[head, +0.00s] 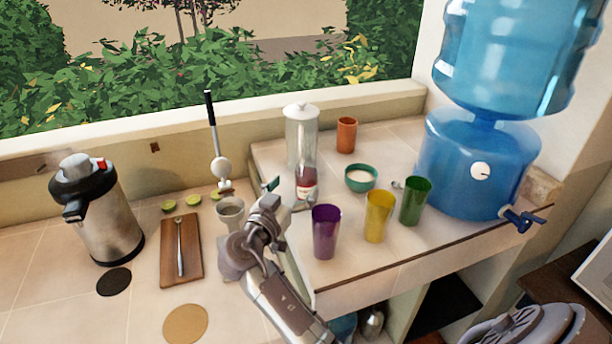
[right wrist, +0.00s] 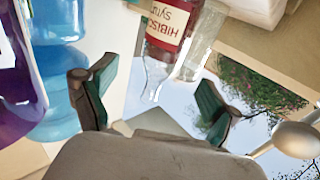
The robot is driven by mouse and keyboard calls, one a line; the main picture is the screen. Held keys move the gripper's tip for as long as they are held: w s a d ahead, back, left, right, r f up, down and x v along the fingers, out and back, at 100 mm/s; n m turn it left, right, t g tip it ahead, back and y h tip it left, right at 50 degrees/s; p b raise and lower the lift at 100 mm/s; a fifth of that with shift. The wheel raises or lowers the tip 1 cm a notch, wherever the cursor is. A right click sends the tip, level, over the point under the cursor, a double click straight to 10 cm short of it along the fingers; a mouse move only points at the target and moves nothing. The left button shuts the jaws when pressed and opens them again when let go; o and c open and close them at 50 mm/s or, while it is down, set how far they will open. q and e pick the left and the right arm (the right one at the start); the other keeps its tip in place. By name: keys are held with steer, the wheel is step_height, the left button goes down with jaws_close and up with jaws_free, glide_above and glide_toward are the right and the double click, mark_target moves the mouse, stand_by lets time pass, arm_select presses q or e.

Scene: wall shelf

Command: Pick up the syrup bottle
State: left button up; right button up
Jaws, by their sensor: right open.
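The syrup bottle (head: 306,182) is clear with a red and white label and stands upright on the raised tiled counter, in front of a tall glass jar with a white lid (head: 300,125). In the right wrist view the bottle (right wrist: 168,28) appears upside down, its label reading "HIBISCUS syrup" in part. My right gripper (head: 276,192) is just left of the bottle in the head view. Its green-padded fingers are open in the right wrist view (right wrist: 148,92), with the bottle's neck showing between them, and no contact is visible. My left gripper is not in view.
Purple (head: 326,232), yellow (head: 378,215) and green (head: 415,200) cups stand right of the bottle. A grey cup (head: 231,211) is left of my gripper.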

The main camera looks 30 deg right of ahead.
mark_target(301, 178)
steer(key=shift+x, duration=1.1)
steer(key=shift+w+d, duration=0.15)
steer(key=shift+d, duration=0.1)
steer(key=p+x, duration=0.1)
steer(key=x, duration=0.1)
steer(key=p+x, duration=0.1)
steer(key=x, duration=0.1)
steer(key=shift+w+f, duration=0.15)
steer(key=shift+f, duration=0.1)
steer(key=shift+w+d+f, duration=0.1)
steer(key=shift+d+f, duration=0.05)
steer(key=shift+d, duration=0.05)
steer(key=shift+a, duration=0.15)
steer(key=shift+c, duration=0.7)
steer(key=c, duration=0.3)
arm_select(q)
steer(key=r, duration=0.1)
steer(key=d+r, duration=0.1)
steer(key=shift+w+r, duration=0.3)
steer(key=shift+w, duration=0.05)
arm_select(e)
jaws_close()
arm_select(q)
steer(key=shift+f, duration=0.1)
arm_select(e)
steer(key=shift+r, duration=0.3)
